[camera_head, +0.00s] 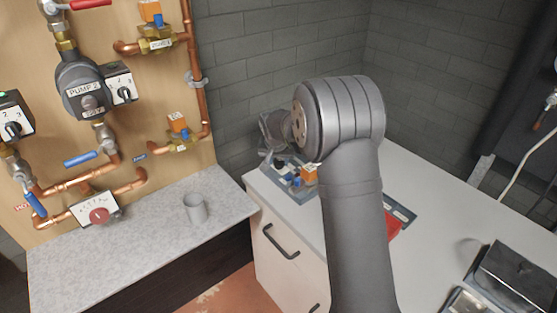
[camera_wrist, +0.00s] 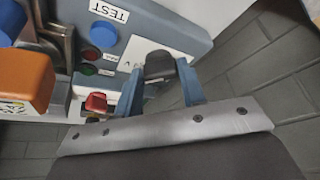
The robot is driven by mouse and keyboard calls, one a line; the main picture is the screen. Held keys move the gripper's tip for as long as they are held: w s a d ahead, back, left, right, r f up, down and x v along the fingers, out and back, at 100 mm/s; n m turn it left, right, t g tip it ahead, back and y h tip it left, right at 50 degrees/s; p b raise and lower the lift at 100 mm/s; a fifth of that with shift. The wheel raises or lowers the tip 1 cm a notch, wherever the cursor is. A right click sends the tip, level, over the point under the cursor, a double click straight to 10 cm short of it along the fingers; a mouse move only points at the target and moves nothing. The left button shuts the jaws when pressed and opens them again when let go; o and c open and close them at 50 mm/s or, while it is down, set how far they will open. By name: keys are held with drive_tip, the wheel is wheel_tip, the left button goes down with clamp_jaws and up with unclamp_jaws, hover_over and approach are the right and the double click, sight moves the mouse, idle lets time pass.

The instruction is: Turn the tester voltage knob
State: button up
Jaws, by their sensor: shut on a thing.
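The tester (camera_head: 305,192) lies at the back corner of the white worktop in the head view, partly hidden by my arm. In the wrist view its blue-grey panel (camera_wrist: 178,28) carries a label reading TEST. The black voltage knob (camera_wrist: 160,66) sits on the panel between the two fingers of my gripper (camera_wrist: 161,80). The gripper is shut on the knob, one finger on each side. The knob's pointer and most of its scale cannot be made out. In the head view the fingers cannot be made out.
Beside the knob are a blue button (camera_wrist: 103,34), a red switch (camera_wrist: 96,102) and an orange block (camera_wrist: 24,80). The grey brick wall is close behind. A dark box (camera_head: 512,275) stands on the worktop at right.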

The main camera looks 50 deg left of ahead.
drive_tip(key=o, duration=1)
drive_tip(key=v, duration=1.7)
drive_tip(key=shift+s+d+r, duration=0.1)
drive_tip(key=shift+d+r, duration=0.05)
drive_tip(key=x, duration=1.7)
